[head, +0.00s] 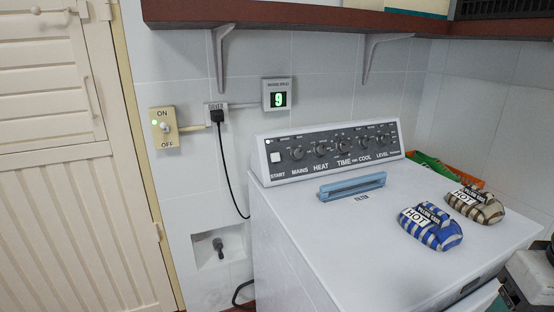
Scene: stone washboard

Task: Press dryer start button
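The dryer (330,235) is a white machine with a dark control panel (335,148) along its back edge. The start button (275,157) is a small white square at the left end of the panel, above the word START. Nothing covers it. Several dark knobs sit to its right, over labels reading MAINS, HEAT, TIME, COOL and LEVEL. I cannot make out my gripper in the head view.
A blue filter piece (352,186) and two striped bundles marked HOT, blue (430,229) and brown (476,206), lie on the dryer top. An ON/OFF switch (165,129), plug (217,117) and display reading 9 (278,99) are on the wall. A shelf (300,20) overhangs.

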